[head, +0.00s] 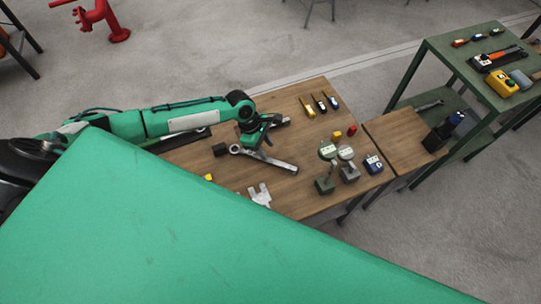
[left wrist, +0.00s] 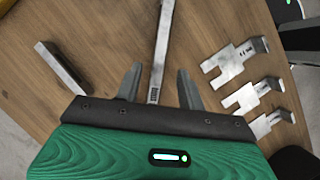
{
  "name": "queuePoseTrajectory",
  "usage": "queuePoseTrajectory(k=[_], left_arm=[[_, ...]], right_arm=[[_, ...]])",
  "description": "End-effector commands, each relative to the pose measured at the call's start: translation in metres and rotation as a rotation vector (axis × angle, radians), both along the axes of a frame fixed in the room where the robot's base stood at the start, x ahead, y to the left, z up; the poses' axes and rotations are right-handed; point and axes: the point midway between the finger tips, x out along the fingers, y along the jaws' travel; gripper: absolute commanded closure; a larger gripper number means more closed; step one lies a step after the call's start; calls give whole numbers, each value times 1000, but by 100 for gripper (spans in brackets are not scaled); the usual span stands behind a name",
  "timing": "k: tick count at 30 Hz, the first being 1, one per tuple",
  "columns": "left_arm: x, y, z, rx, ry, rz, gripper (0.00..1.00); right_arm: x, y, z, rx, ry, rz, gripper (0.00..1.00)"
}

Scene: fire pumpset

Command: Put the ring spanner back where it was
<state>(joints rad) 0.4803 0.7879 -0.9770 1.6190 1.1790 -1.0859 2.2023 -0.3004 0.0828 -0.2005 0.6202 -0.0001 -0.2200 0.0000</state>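The ring spanner (head: 281,163) lies on the wooden table, its ring end at the left and its handle running down to the right. My left gripper (head: 256,146) points down over the spanner, close to its ring end. In the left wrist view the fingers of my left gripper (left wrist: 158,85) are apart, with the shank of the spanner (left wrist: 163,40) running between them. Gaps show between the shank and both fingers. The part of the spanner under the gripper body is hidden there. My right gripper is in neither view.
Slotted metal shims (left wrist: 235,60) lie right of the spanner in the wrist view; a metal bar (left wrist: 61,68) lies left. Gauges (head: 327,150) and small coloured tools (head: 320,103) stand on the table. A green shelf (head: 437,75) is at right. A large green surface hides the lower left.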

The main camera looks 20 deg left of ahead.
Motion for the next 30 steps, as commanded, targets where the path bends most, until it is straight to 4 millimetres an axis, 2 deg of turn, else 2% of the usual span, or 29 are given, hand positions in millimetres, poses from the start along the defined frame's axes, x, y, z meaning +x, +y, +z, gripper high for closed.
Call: queuePoseTrajectory(k=[3,10,30], left_arm=[[0,10,22,1,-2,0,60],[-1,20,47,0,0,-1,60],[-1,21,53,0,0,0,60]], right_arm=[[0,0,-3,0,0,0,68],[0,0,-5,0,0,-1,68],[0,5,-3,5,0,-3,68]])
